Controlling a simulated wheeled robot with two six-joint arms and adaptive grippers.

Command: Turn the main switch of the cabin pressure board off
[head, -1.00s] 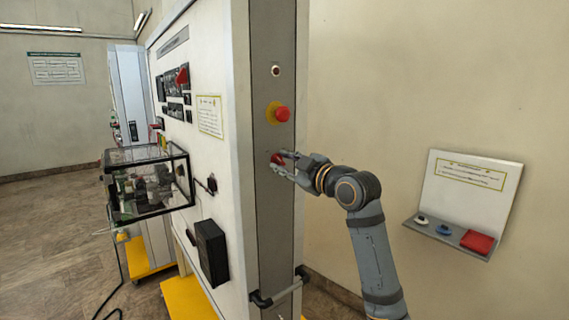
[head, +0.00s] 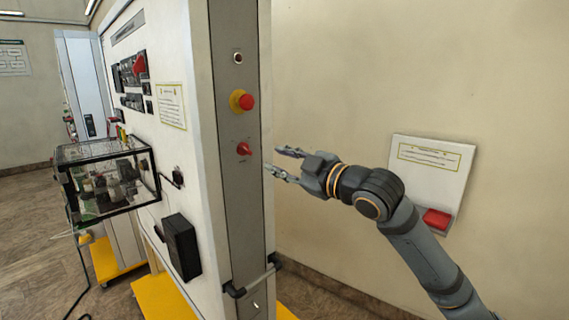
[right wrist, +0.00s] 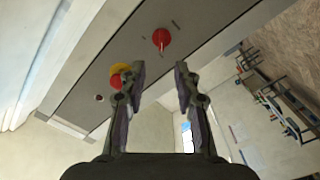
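A red rotary switch (head: 244,149) sits on the grey side face of the white board (head: 150,60), below a red mushroom button on a yellow base (head: 242,101). In the right wrist view the red switch (right wrist: 162,38) shows just beyond the fingertips, with small dark marks on the panel around it. I cannot read which mark it points to. My right gripper (head: 273,160) is open and empty, to the right of the switch and apart from it. Its two spread fingers (right wrist: 160,66) also show in the right wrist view. My left gripper is not in view.
A small round button (head: 238,58) is above the mushroom button. A glass case (head: 108,180) and a black box (head: 182,247) project from the front.

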